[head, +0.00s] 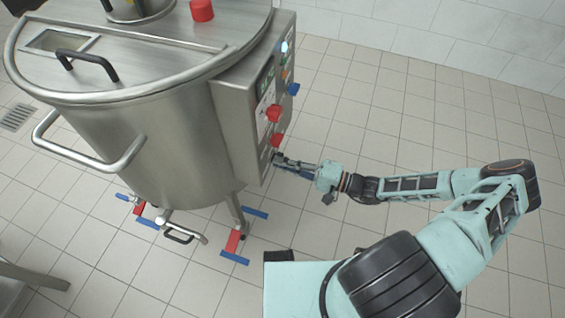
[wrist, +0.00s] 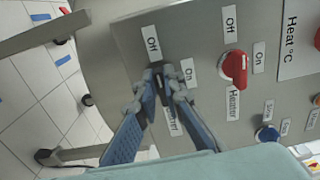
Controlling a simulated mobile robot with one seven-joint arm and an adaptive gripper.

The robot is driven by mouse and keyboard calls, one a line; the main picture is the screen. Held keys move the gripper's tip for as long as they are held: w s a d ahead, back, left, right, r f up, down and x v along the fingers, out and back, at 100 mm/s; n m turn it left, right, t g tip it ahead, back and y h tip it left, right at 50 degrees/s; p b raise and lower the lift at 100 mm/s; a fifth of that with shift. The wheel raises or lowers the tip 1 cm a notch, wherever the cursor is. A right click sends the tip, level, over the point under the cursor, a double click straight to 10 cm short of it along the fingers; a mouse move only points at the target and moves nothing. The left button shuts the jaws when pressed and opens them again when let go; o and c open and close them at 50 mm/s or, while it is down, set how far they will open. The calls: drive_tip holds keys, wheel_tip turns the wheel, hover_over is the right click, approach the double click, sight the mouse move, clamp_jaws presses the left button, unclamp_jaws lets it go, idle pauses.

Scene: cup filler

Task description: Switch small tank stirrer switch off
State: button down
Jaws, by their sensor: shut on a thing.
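The small steel tank (head: 160,140) stands at the left in the head view, with a control panel (head: 238,125) on its right side. My gripper (head: 280,160) is at the lower end of this panel. In the wrist view my gripper (wrist: 161,88) is closed around a small dark switch (wrist: 158,72). An "Off" label (wrist: 151,41) is above the switch and an "On" label (wrist: 189,70) is to its right. The fingers cover most of the switch and part of the label below it, so I cannot tell which way it is turned.
A red heater knob (wrist: 233,67) sits right of the held switch, with its own "Off" and "On" labels. A blue knob (wrist: 266,134) is at the lower right. The tiled floor (head: 380,130) to the right is clear.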

drive_tip(key=shift+d, duration=0.1)
drive_tip(key=c, duration=2)
unclamp_jaws()
drive_tip(key=shift+c, duration=0.2)
drive_tip(key=v, duration=1.2)
